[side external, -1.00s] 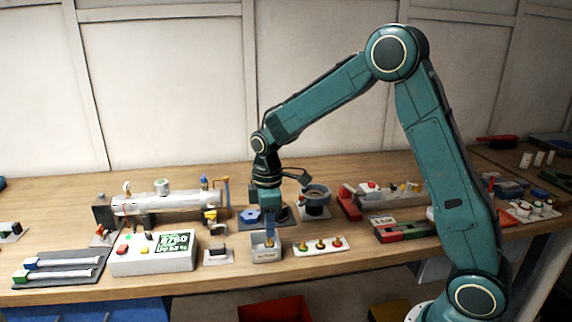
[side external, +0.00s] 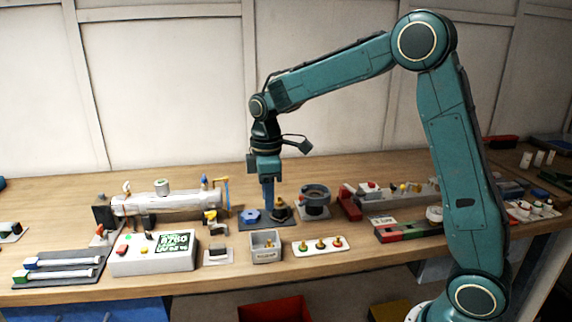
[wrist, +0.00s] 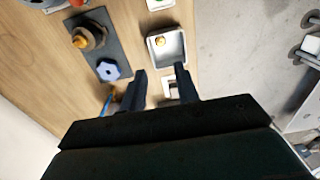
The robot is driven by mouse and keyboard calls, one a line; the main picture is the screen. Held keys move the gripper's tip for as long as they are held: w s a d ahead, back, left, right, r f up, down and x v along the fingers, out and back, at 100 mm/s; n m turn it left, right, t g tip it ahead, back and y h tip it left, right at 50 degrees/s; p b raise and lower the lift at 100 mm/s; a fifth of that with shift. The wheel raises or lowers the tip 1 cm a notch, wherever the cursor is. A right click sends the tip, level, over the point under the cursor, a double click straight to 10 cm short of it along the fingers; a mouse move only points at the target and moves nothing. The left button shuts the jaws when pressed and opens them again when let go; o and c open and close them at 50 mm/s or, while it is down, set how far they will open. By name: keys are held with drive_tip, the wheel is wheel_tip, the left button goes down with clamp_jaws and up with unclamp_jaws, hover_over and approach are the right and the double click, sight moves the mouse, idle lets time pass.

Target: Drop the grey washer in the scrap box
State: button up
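My gripper (side external: 268,200) is above the dark mat, its fingers pointing down. In the wrist view its two fingers (wrist: 162,84) are apart with nothing seen held between them. A small light grey open box (side external: 266,257) with a label I cannot read stands in front of the mat; it also shows in the wrist view (wrist: 181,62), with a small gold-orange piece (wrist: 159,41) inside. I cannot tell for sure whether this is the scrap box. I cannot make out a grey washer in either view.
A white plate with several small knobs (side external: 320,246) is right of the box. A red bin (side external: 272,312) is below the table.

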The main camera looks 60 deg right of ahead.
wheel_tip(320, 180, up, 6)
drive_tip(key=shift+r, duration=0.15)
drive_tip(key=shift+s, duration=0.1)
idle(0.5)
drive_tip(key=s+a+r+m+t, duration=0.1)
drive_tip(key=s+r+m, duration=0.15)
drive_tip(key=s, duration=0.35)
drive_tip(key=s+a+r+m+t, duration=0.1)
drive_tip(key=s+r+m+t, duration=0.15)
drive_tip(key=s, duration=0.45)
drive_tip(key=s+f+m+t, duration=0.2)
drive_tip(key=s+f+m, duration=0.1)
drive_tip(key=s, duration=0.9)
drive_tip(key=shift+s+a+f+m, duration=0.15)
drive_tip(key=shift+s+a+m, duration=0.05)
drive_tip(key=shift+a+m, duration=0.3)
idle(0.5)
